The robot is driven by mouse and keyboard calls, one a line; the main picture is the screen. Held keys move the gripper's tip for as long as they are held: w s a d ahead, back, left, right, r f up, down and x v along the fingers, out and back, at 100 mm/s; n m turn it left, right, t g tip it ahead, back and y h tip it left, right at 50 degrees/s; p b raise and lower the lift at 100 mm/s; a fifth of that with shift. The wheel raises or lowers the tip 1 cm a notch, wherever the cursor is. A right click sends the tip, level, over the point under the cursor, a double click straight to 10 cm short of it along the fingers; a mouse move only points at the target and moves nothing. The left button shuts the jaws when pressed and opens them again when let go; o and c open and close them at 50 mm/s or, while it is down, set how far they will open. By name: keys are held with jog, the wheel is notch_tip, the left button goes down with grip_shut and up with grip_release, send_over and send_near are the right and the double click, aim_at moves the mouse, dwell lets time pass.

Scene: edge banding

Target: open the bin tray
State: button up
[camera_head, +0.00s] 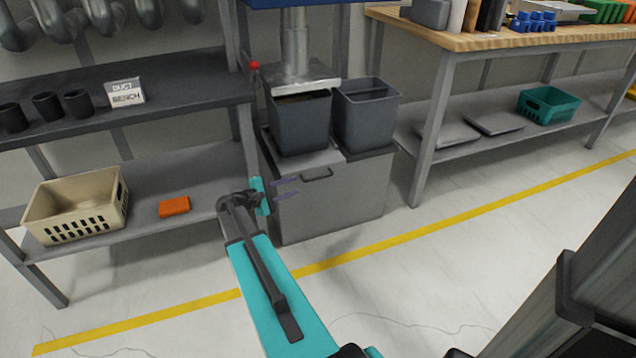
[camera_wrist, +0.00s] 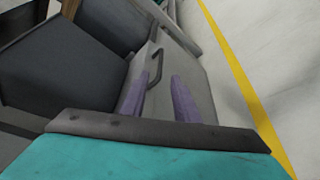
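The bin tray is a grey box-fronted unit with a flat front panel (camera_head: 330,205) and a dark bar handle (camera_head: 317,173) near its top edge. Two dark grey bins stand on it, a left bin (camera_head: 300,125) and a right bin (camera_head: 366,112). My gripper (camera_head: 287,188) is in front of the panel, left of and a little below the handle in the head view. In the wrist view the handle (camera_wrist: 153,68) shows beyond the two purple fingers (camera_wrist: 158,92), which are apart with nothing between them. The gripper does not appear to touch the handle.
A dark duct bench (camera_head: 190,85) stands on the left, with a cream basket (camera_head: 75,205) and an orange block (camera_head: 174,206) on its lower shelf. A wooden-topped bench (camera_head: 470,40) stands right. The floor before the tray is clear, crossed by a yellow line (camera_head: 400,246).

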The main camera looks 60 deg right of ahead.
aim_at(316, 178)
jog(key=shift+d, duration=0.1)
jog(key=b+x, duration=0.3)
jog(key=x, duration=1)
jog(key=shift+s+d+f, duration=0.1)
jog(key=shift+d+f, duration=0.15)
